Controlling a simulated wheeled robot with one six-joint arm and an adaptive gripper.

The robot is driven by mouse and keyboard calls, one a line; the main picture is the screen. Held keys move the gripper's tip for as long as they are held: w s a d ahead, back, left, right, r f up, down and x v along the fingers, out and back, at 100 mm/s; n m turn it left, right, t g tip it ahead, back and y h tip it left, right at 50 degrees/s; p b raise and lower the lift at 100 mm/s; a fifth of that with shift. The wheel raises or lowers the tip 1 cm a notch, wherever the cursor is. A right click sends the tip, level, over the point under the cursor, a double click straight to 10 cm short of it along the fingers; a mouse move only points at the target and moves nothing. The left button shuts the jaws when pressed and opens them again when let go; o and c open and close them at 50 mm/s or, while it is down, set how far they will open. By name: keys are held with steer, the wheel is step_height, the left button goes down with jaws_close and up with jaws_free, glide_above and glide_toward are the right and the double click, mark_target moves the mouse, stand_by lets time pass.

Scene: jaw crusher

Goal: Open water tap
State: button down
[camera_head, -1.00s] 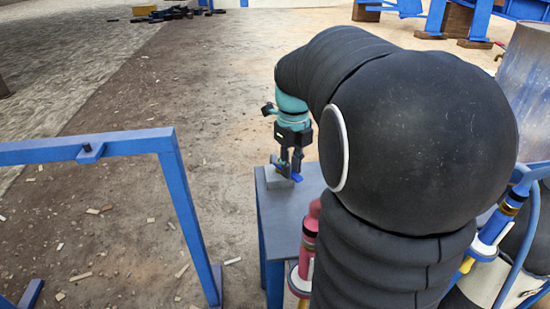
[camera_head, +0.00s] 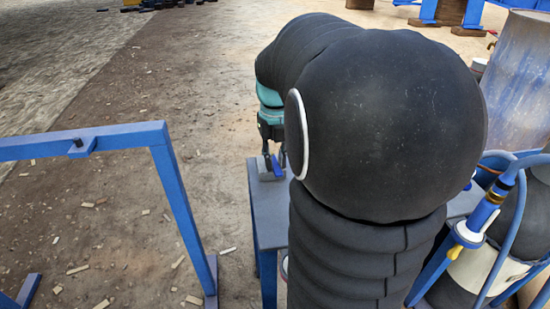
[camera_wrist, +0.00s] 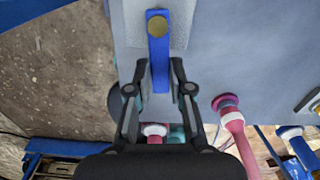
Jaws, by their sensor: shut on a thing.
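The tap's blue lever (camera_wrist: 158,62) has a round brass-coloured pivot at its top end in the wrist view. It sits on a grey block (camera_head: 263,172) on a blue-grey table, and the lever (camera_head: 277,167) also shows in the head view. My gripper (camera_wrist: 159,70) is shut on the lever, with one finger on each side of its free end. In the head view my gripper (camera_head: 272,155) is partly hidden behind my dark arm. The lever points from the pivot back towards my palm.
The blue-grey table (camera_head: 268,225) stands beside my arm. A blue frame (camera_head: 175,200) stands at left. A pink-red fitting (camera_wrist: 232,115) lies right of my gripper. Blue pipework (camera_head: 490,205) and a metal drum (camera_head: 525,75) are at right. Open ground lies beyond the table.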

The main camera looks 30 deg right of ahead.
mark_target(276, 165)
steer(key=c, duration=1)
jaws_free()
steer(key=shift+c, duration=0.2)
step_height(276, 165, up, 12)
